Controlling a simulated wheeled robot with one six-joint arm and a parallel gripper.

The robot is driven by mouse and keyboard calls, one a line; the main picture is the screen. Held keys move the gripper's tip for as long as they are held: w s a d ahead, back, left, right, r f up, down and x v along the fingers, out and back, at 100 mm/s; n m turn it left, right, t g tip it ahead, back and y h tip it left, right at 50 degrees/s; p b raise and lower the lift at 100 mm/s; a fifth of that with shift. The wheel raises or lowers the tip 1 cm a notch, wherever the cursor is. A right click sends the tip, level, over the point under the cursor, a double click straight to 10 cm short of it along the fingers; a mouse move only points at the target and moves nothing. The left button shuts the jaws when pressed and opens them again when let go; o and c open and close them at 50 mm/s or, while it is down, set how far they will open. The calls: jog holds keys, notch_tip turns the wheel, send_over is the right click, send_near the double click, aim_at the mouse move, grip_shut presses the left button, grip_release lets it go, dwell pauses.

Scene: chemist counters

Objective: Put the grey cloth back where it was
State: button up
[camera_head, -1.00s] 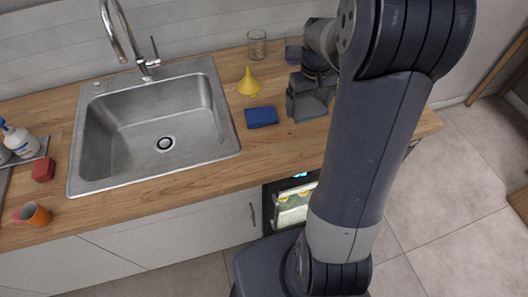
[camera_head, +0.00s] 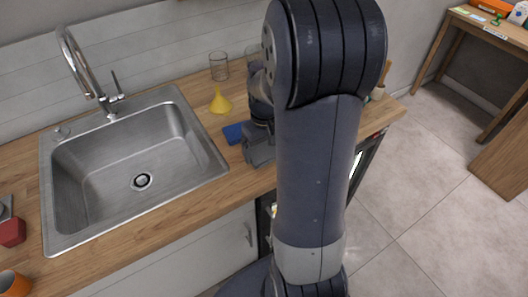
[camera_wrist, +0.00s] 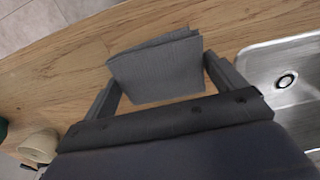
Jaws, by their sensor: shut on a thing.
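The grey cloth (camera_wrist: 158,65) is a folded piece, seen in the wrist view between the two fingers of my gripper (camera_wrist: 163,88). My gripper is shut on it, with a finger at each side. Wood counter shows around the cloth; I cannot tell how high it is held. In the head view my gripper (camera_head: 259,150) is over the counter right of the sink, beside the blue sponge (camera_head: 233,133). The cloth cannot be told apart from the grey gripper there, and my arm hides the counter behind it.
The steel sink (camera_head: 140,215) lies left of my gripper. A yellow funnel (camera_head: 220,101) and a glass beaker (camera_head: 219,66) stand behind the sponge. A red block (camera_head: 12,232) and an orange cup (camera_head: 12,284) are at far left. A wooden desk (camera_head: 490,28) stands at right.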

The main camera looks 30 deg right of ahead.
aim_at(265, 149)
jog(key=shift+f, duration=1.15)
jog(key=shift+f, duration=0.15)
jog(key=o, duration=0.7)
notch_tip(265, 149, up, 12)
jog(key=shift+r, duration=0.2)
jog(key=shift+f, duration=0.15)
